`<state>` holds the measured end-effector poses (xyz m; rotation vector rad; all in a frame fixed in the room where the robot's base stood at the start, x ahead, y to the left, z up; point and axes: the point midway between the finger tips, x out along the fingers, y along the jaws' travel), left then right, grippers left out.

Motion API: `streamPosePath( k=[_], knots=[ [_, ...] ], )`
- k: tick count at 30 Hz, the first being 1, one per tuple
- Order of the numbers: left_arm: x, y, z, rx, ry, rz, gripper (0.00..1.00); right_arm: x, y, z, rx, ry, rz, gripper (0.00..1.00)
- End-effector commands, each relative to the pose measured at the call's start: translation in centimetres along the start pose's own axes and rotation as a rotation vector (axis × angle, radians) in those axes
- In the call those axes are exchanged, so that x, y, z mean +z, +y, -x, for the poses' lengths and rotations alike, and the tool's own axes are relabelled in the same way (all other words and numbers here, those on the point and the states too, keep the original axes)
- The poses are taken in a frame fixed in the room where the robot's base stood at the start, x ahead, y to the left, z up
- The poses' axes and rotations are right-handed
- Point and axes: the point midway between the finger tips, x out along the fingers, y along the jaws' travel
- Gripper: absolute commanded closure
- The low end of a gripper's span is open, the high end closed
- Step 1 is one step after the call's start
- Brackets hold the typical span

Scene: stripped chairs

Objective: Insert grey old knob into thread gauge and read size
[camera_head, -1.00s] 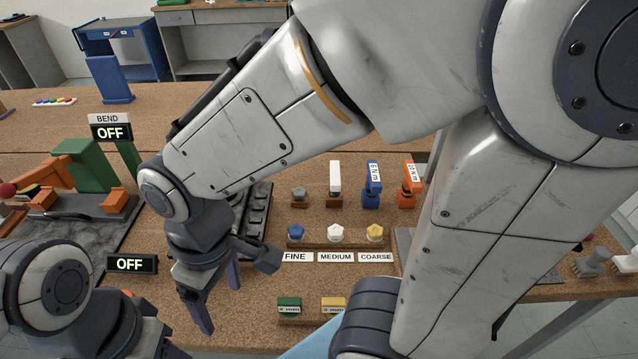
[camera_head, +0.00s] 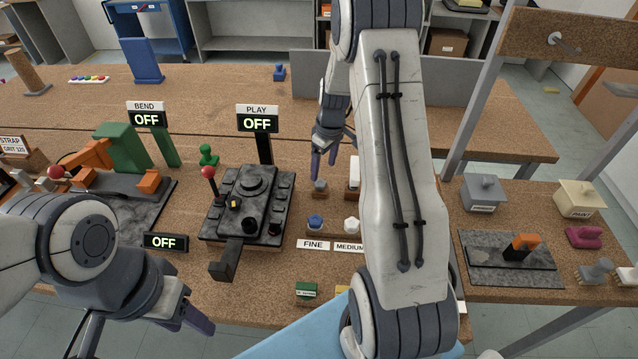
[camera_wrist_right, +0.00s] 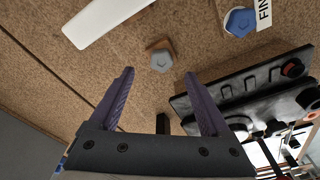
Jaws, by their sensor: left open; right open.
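A grey knob (camera_head: 320,186) sits on a small wooden block behind the FINE sign. It also shows in the right wrist view (camera_wrist_right: 161,60), just beyond and between my fingertips. My right gripper (camera_head: 326,160) is open, empty and pointing down above and behind the knob, apart from it. Its two purple fingers (camera_wrist_right: 158,77) are spread in the wrist view. My left gripper (camera_head: 192,317) is open at the lower left, above the table's front, far from the knob. I cannot tell which object is the thread gauge; my right arm hides part of the table.
A blue knob (camera_head: 315,222) and a white knob (camera_head: 351,225) stand behind the FINE (camera_head: 313,244) and MEDIUM signs. A black control box (camera_head: 247,205) with a red-topped lever stands left of them. The table's back middle is mostly clear.

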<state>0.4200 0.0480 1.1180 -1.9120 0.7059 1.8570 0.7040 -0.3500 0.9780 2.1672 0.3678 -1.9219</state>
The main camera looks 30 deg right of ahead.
Motion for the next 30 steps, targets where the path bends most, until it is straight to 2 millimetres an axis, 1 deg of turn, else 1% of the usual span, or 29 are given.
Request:
streamPosePath(
  k=[7,11,15,19,24,25,26,27,29,30],
  knots=[
    [-0.1,0.1,0.9,0.0,0.0,0.0,0.5,-0.1,-0.2,-1.8,-0.002,-0.002,0.001,0.19],
    [-0.1,0.1,2.0,0.0,0.0,0.001,0.5,-0.3,-0.3,-3.6,-0.003,-0.003,0.002,0.19],
    [-0.1,0.2,2.3,0.0,0.0,0.001,0.5,-0.3,-0.3,-5.5,-0.002,-0.002,0.0,0.19],
    [-0.1,0.2,2.4,0.0,0.0,0.001,0.5,-0.3,-0.2,-6.1,0.001,0.001,0.0,0.19],
    [-0.1,0.2,2.3,0.0,0.0,0.001,0.5,-0.3,-0.2,-6.2,0.001,0.001,0.0,0.19],
    [-0.1,0.2,2.3,0.0,0.0,0.001,0.5,-0.3,-0.2,-6.2,0.001,0.001,0.0,0.23],
    [-0.1,0.2,2.3,0.0,0.0,0.001,0.5,-0.3,-0.2,-6.2,0.001,0.001,0.0,0.34],
    [-0.1,0.2,2.3,0.0,0.0,0.001,0.5,-0.3,-0.2,-6.2,0.001,0.001,0.0,0.49],
    [-0.1,0.2,2.3,0.0,0.0,0.001,0.5,-0.3,-0.2,-6.2,0.001,0.001,0.0,0.72],
    [-0.1,0.2,2.3,0.0,0.0,0.001,0.5,-0.3,-0.2,-6.2,0.001,0.001,0.0,0.88]
  ],
)
